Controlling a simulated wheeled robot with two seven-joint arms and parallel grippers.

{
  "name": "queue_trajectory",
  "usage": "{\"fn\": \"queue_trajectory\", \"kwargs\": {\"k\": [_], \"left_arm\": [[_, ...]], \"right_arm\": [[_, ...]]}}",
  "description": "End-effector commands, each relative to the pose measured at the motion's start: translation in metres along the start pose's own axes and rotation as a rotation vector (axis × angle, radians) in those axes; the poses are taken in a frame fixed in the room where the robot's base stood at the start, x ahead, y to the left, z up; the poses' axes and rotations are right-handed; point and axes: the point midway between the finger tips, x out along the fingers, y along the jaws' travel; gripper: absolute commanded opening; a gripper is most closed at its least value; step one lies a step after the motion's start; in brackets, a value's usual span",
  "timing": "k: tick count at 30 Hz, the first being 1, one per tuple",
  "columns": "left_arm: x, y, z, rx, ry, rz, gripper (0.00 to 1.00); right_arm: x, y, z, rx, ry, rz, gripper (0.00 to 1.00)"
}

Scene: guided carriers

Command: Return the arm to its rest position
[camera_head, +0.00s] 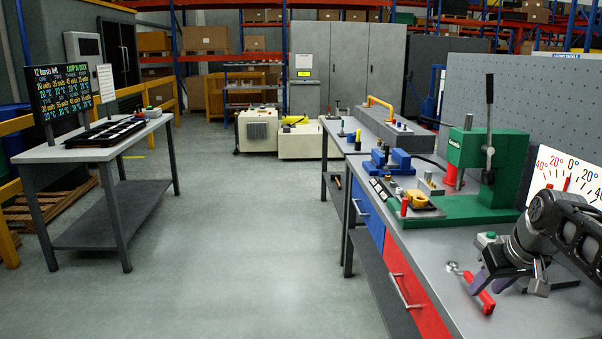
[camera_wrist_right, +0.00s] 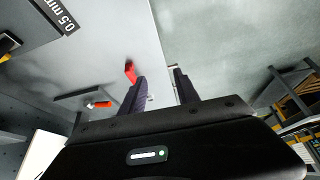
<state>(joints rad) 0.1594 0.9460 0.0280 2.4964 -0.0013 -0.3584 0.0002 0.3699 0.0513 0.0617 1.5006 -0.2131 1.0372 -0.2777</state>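My right arm comes in from the right edge of the head view. Its right gripper (camera_head: 508,283) is over the near part of the grey workbench (camera_head: 540,318), close to a lever with a red handle (camera_head: 485,300). In the right wrist view the two dark fingers of the right gripper (camera_wrist_right: 158,78) stand apart with nothing held between them. A red piece (camera_wrist_right: 130,72) shows just past the left fingertip there; I cannot tell whether they touch. My left gripper and left arm are not in view.
A green press (camera_head: 490,160) and a white dial board (camera_head: 568,178) stand close behind the right gripper. Blue clamps (camera_head: 390,160) and a yellow part (camera_head: 418,198) are farther along the bench. A table (camera_head: 95,148) with a black tray stands left. The floor between is clear.

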Motion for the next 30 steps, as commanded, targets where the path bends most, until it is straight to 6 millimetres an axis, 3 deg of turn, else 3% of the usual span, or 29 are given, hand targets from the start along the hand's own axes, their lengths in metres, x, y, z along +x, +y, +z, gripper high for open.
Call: {"fn": "queue_trajectory", "kwargs": {"k": [8,13,17,20,23,27,30], "left_arm": [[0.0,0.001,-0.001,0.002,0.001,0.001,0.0],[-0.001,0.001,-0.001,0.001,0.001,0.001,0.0],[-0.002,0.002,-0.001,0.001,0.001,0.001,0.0],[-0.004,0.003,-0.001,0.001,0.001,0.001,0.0],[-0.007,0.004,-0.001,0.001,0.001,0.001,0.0],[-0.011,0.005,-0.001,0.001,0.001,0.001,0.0],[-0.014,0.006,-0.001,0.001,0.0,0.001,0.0]], "right_arm": [[0.026,-0.006,-0.024,0.057,0.135,0.005,0.38],[0.08,-0.031,-0.024,0.103,0.189,-0.032,0.38],[0.133,-0.063,-0.008,0.14,0.199,-0.077,0.38],[0.182,-0.101,0.02,0.172,0.183,-0.123,0.38],[0.233,-0.147,0.066,0.21,0.143,-0.173,0.38],[0.282,-0.21,0.151,0.251,0.055,-0.23,0.38],[0.299,-0.252,0.221,0.267,-0.031,-0.261,0.38]]}}
